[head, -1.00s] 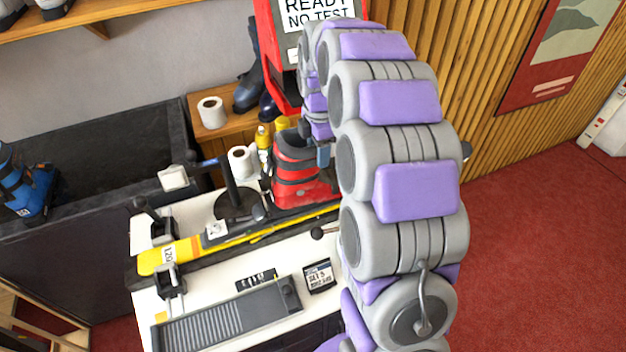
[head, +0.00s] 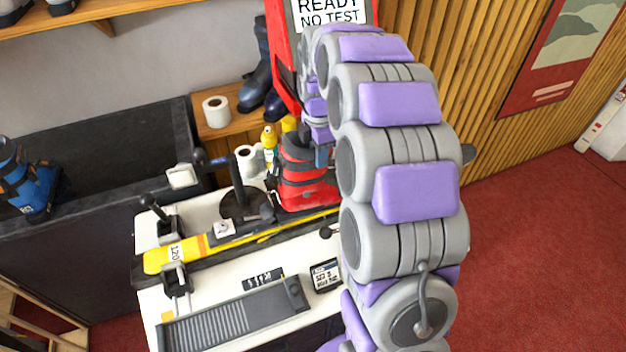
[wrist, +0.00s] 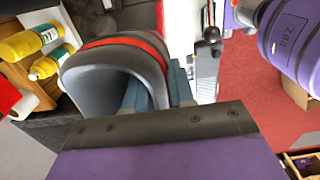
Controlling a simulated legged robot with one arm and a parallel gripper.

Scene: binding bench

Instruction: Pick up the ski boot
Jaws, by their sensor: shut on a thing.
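The ski boot (head: 303,182) is red with black and grey parts. It stands upright at the back of the white bench (head: 215,290), behind the yellow ski (head: 165,258). My gripper (head: 322,150) is at the boot's upper cuff, partly hidden by my arm in the head view. In the wrist view, the boot's grey and red cuff (wrist: 125,50) fills the middle. My gripper (wrist: 163,90) is shut on the cuff wall, one finger inside the opening and one outside. Whether the sole touches the bench cannot be told.
A black clamp post (head: 240,190), paper roll (head: 246,160) and yellow bottles (head: 269,138) stand close left of the boot. A red sign stand (head: 283,60) rises behind. A blue boot (head: 30,185) is at far left. The red carpet (head: 540,230) at right is open.

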